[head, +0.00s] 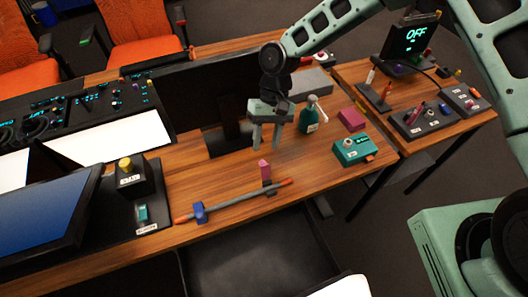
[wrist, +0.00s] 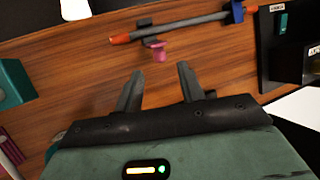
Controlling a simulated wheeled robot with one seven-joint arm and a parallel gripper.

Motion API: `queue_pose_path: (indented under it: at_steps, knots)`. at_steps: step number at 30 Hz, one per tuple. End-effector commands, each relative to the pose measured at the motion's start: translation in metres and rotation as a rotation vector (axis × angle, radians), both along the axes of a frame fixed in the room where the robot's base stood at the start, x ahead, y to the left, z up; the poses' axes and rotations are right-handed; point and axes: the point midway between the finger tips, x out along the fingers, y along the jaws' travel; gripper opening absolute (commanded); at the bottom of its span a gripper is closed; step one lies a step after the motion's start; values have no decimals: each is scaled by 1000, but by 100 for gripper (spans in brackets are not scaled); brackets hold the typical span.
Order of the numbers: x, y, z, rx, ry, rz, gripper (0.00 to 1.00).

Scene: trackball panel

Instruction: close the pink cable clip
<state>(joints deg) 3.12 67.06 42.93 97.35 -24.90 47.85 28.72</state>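The pink cable clip (head: 265,170) stands with its pink part upright on a dark base, beside the right part of a grey cable (head: 235,198) with orange ends. It looks open. In the wrist view the pink clip (wrist: 157,50) lies beyond my fingertips, with the cable (wrist: 180,26) crossing behind its pink part. My gripper (head: 267,145) is above the table, behind the clip in the head view, fingers pointing down. In the wrist view my gripper (wrist: 158,72) has its fingers apart with nothing between them.
A blue clip (head: 199,212) sits on the cable's left part. A green bottle (head: 309,115), a teal box (head: 351,150) and a pink block (head: 351,118) stand to the right. A monitor (head: 215,95) stands behind.

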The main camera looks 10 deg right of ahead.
Motion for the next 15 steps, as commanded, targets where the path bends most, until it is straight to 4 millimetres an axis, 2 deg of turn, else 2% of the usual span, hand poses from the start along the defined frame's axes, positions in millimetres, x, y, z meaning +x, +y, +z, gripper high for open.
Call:
queue_pose_path:
  at_steps: [6, 15]
  knots:
    - [-16, 6, -30, -2, 2, 0, 39]
    - [-22, 9, -43, -1, 0, 0, 39]
